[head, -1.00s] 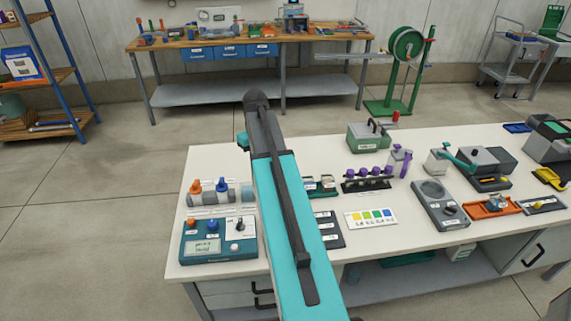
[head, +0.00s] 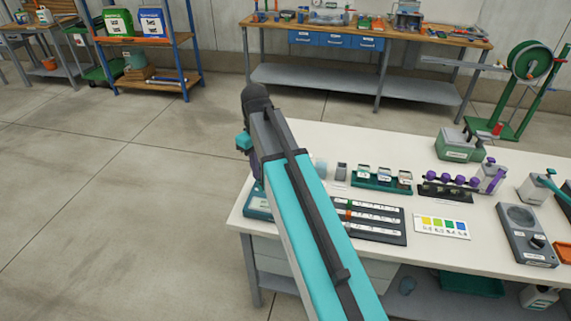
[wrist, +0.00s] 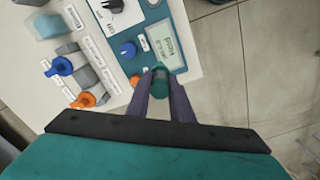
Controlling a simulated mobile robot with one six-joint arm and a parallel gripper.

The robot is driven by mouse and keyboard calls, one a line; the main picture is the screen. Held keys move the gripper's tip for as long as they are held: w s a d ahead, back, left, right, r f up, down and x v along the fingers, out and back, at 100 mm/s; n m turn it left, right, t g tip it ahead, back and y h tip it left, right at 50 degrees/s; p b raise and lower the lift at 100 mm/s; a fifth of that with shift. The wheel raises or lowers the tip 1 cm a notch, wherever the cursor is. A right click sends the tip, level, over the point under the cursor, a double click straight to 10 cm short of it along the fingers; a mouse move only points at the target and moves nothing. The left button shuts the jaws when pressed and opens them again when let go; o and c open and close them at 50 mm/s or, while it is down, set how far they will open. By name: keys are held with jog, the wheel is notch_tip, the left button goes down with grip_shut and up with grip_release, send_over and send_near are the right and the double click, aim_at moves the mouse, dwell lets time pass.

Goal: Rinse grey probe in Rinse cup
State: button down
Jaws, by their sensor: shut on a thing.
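In the wrist view, my gripper (wrist: 160,88) is shut on a small dark green-grey piece (wrist: 159,80); I cannot tell whether this is the grey probe. It hangs over the teal meter (wrist: 178,16) near its display. A pale blue translucent cup (wrist: 45,26), likely the Rinse cup, stands at the upper left, apart from my gripper. A grey holder (wrist: 66,49) sits beside the cup, with no coloured probe showing in it. A blue probe (wrist: 62,67) and an orange probe (wrist: 84,100) sit by further grey holders.
In the head view, a dark labelled tray (head: 370,222), a green rack of small jars (head: 381,179) and a purple-capped rack (head: 446,192) stand right of my arm. Open floor (head: 120,200) lies left of the bench.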

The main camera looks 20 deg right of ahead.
jog(key=shift+n, duration=0.5)
jog(key=a, duration=0.1)
jog(key=s+a, duration=0.1)
jog(key=a, duration=0.3)
jog(key=shift+s, duration=0.3)
jog(key=shift+a+f, duration=0.1)
